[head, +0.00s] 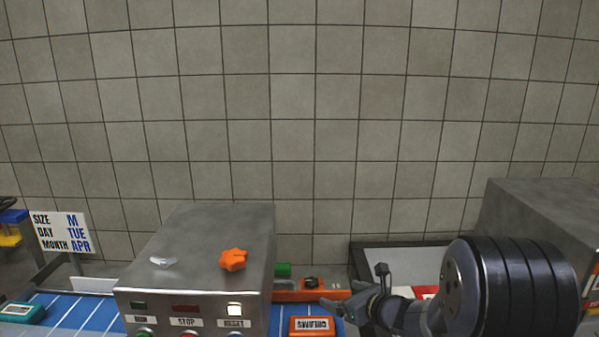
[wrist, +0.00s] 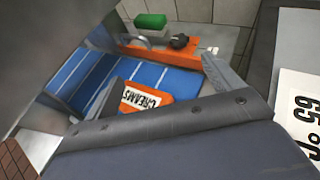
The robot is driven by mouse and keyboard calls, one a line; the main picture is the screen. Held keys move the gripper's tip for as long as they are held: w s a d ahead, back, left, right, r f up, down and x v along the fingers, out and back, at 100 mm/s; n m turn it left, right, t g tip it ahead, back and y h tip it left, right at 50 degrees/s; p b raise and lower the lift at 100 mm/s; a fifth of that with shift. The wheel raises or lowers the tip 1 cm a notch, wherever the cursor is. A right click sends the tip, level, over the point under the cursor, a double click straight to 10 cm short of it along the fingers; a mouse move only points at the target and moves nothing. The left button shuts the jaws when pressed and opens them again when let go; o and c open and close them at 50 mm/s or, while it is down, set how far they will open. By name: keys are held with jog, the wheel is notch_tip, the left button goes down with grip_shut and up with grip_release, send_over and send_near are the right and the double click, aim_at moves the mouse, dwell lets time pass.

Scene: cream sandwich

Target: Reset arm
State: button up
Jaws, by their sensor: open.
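My gripper (head: 340,303) is at the lower middle right in the head view, beside the right end of the metal machine. In the wrist view my gripper (wrist: 165,90) has its two fingers spread apart, and nothing is held between them. An orange pack labelled CREAMS (wrist: 147,98) lies on the blue conveyor (wrist: 145,72) just beyond and below the fingers. In the head view the same orange pack (head: 310,326) shows at the bottom edge, right of the machine. Whether the fingers touch it cannot be told.
A metal machine (head: 205,250) with buttons and an orange knob (head: 233,260) stands over the belt. A teal pack (head: 22,313) lies on the belt at left. An orange bar (wrist: 165,46) and a green cylinder (wrist: 150,20) are behind the belt. A grey box (head: 545,215) is at right.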

jog(key=s+d+f+m+t+h+b, duration=0.1)
jog(key=s+d+f+m+h, duration=0.2)
jog(key=s+d, duration=0.1)
jog(key=shift+s+f+t, duration=0.3)
jog(key=shift+s, duration=0.05)
dwell(0.6)
